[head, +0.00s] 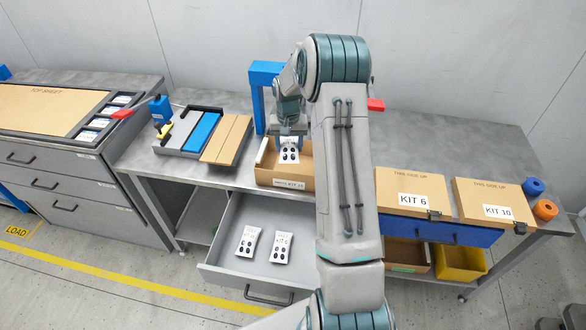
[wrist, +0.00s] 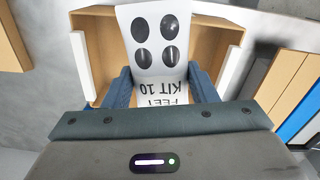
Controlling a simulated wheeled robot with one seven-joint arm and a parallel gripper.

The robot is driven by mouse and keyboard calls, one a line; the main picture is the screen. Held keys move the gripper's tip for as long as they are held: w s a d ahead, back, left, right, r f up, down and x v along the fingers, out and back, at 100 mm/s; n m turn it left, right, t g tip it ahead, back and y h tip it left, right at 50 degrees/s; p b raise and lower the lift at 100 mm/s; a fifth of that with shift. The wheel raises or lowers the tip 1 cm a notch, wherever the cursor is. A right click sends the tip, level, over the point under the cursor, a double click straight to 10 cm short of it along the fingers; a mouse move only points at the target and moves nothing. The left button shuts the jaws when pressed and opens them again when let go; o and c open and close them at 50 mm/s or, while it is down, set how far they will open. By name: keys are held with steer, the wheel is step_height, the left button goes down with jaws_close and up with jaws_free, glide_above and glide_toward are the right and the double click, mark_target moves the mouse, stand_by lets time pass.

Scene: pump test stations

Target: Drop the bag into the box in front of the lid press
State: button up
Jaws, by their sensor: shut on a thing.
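The bag (head: 289,152) is white with black oval feet, and its print reads "FEET KIT 10" upside down in the wrist view (wrist: 160,60). My gripper (head: 290,134) is shut on it; in the wrist view the blue fingers (wrist: 162,88) close on either side of its printed end. The open cardboard box (head: 285,184) stands at the front of the table, and its wall shows in the wrist view (wrist: 92,22). The bag hangs at the box opening; I cannot tell how far above the floor. The blue lid press (head: 262,75) with a red handle (head: 376,104) is behind, partly hidden by my arm.
An open grey drawer (head: 228,260) below holds two similar bags (head: 247,242). Left of the box are flat cardboard pieces (head: 228,140) and a blue strip (head: 202,131) on a tray. Closed boxes KIT 6 (head: 398,180) and KIT 10 (head: 490,190) stand at right.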

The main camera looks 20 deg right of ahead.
steer(key=w+d+r+m, duration=0.1)
steer(key=w+d, duration=0.2)
steer(key=d, duration=0.2)
step_height(320, 180, down, 6)
steer(key=b, duration=0.3)
steer(key=shift+s+a, duration=0.1)
steer(key=shift+a, duration=0.05)
steer(key=shift+r, duration=0.1)
steer(key=o, duration=1.1)
step_height(320, 180, up, 14)
steer(key=b, duration=0.2)
steer(key=shift+b, duration=0.4)
